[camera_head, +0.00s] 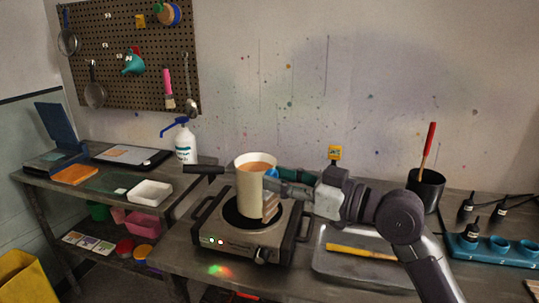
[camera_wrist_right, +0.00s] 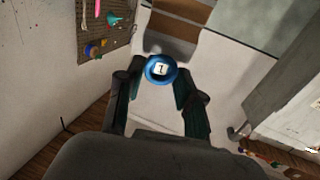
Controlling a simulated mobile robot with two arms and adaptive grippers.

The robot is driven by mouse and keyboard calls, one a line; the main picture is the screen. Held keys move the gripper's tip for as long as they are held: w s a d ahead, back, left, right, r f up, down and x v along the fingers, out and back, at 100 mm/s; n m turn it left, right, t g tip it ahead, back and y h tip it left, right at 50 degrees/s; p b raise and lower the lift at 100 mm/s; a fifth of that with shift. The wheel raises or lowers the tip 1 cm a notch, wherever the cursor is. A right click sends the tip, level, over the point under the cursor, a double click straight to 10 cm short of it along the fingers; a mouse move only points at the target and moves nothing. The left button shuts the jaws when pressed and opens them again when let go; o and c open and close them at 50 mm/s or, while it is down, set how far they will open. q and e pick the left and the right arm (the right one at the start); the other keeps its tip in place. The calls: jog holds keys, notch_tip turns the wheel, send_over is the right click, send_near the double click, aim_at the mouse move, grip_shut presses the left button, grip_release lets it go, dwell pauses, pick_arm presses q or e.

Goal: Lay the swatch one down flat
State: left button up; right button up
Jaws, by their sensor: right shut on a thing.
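My right gripper (camera_head: 280,182) reaches in from the right, beside a cream pot (camera_head: 248,200) holding orange liquid. It is shut on a round blue tag (camera_wrist_right: 161,69) marked "1", which sits between the fingertips in the right wrist view. A small blue part of the tag (camera_head: 271,172) shows at the pot's right rim in the head view. A brownish piece (camera_head: 271,208) shows below the gripper against the pot's side; I cannot tell whether it is the swatch's cloth. The pot stands on a hot plate (camera_head: 237,244). My left gripper is out of view.
The left bench holds a white tray (camera_head: 151,193), a dark green mat (camera_head: 112,183), an orange pad (camera_head: 75,175), a dark-framed board (camera_head: 105,153) and a white pump bottle (camera_head: 185,145). A metal tray (camera_head: 350,275) with a yellow-handled tool (camera_head: 360,252) lies right of the hot plate.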

jog(key=s+d+f+m+t+h, duration=0.4)
jog(key=s+d+f+h, duration=0.3)
jog(key=f, duration=0.5)
jog(key=s+d+f+m+t+h, duration=0.4)
jog(key=s+d+f+m+h, duration=0.3)
jog(key=s+f, duration=0.4)
jog(key=shift+d+f+h, duration=0.4)
jog(key=shift+f+h, duration=0.1)
jog(key=shift+f, duration=0.15)
